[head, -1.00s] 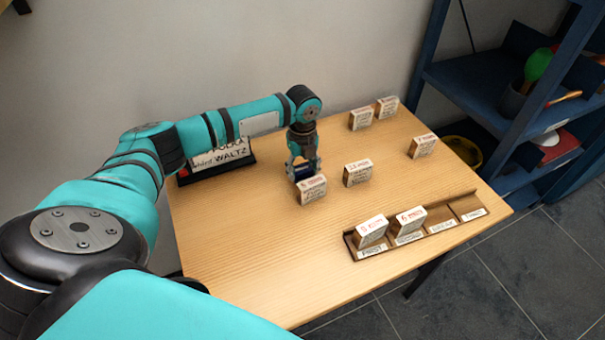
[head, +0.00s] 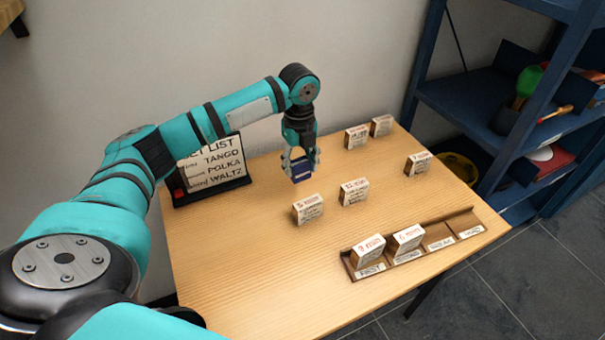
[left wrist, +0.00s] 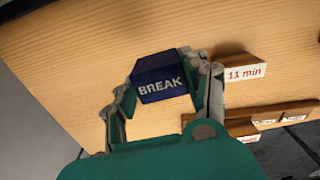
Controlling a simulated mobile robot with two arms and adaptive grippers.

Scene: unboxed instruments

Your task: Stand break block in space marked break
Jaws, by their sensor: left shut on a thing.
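The dark blue break block (head: 302,170) is held in my left gripper (head: 301,159), above the table left of the white blocks. In the left wrist view the block (left wrist: 160,78) shows the word BREAK, with the fingers of my left gripper (left wrist: 166,84) shut on its two sides. The wooden rack (head: 352,269) lies at the table's right front, with spaces marked first, second, break and third. A white block (head: 368,250) stands in first and another (head: 408,240) in second. The break space (head: 440,243) and the third space look empty. My right gripper is not in view.
Several white blocks stand on the table (head: 240,260), two of them (head: 308,209) (head: 353,191) between my left gripper and the rack. A set list sign (head: 215,165) stands at the left back. A blue shelf (head: 480,105) is beyond the table's right side.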

